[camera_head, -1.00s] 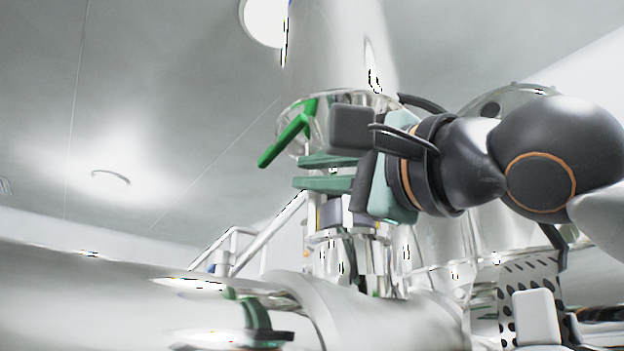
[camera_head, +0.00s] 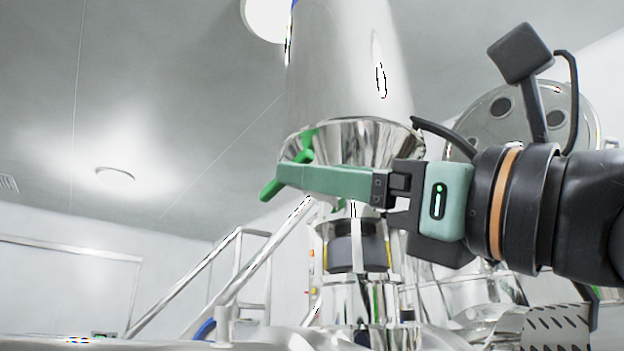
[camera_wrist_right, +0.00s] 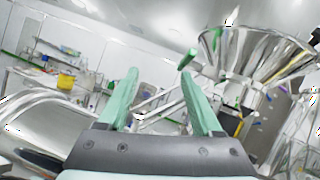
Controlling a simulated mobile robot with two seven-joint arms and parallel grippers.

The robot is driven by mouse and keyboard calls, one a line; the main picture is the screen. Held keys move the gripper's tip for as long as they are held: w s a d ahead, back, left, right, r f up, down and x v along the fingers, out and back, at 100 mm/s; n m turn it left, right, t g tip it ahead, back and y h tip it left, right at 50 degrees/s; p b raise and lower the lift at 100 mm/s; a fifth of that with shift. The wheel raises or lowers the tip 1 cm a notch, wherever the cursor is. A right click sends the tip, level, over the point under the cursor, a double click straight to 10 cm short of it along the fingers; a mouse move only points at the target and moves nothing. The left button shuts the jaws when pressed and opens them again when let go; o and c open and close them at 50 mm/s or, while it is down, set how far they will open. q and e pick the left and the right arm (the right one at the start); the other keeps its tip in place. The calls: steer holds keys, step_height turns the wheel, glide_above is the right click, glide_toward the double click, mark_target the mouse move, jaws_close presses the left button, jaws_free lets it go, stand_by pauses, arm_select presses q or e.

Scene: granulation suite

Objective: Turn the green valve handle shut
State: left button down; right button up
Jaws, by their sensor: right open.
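The green valve handle (camera_head: 269,190) is a bright green lever below the flared rim of a steel cone. It slants down to the left, and its middle is hidden behind my finger. My right gripper (camera_head: 282,177) comes in from the right with its teal fingers pointing left across the handle. In the head view the fingers overlap, so the gap does not show. In the right wrist view the gripper (camera_wrist_right: 158,74) is open with nothing between its fingers. There the handle (camera_wrist_right: 187,59) is just past the right fingertip; contact cannot be told. My left gripper is not in view.
The polished steel cone (camera_head: 368,137) and its column stand behind my gripper. A metal stair rail (camera_head: 232,285) rises at lower left. A round perforated steel lid (camera_head: 570,110) is at the right. Shelves with a yellow bin (camera_wrist_right: 66,81) lie in the background.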

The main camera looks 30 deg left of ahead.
steer(key=w+d+m+t+h, duration=0.2)
steer(key=w+m+t, duration=0.2)
steer(key=m, duration=0.2)
steer(key=p+x, duration=0.5)
steer(key=x, duration=0.7)
steer(key=shift+w+a+f, duration=0.15)
steer(key=shift+w+f, duration=0.05)
steer(key=shift+c, duration=0.4)
jaws_close()
steer(key=y+b, duration=0.1)
steer(key=b, duration=0.1)
steer(key=t+y+b, duration=0.1)
steer(key=b, duration=0.2)
steer(key=shift+a+f+y, duration=0.1)
steer(key=shift+a+y, duration=0.1)
steer(key=shift+y, duration=0.2)
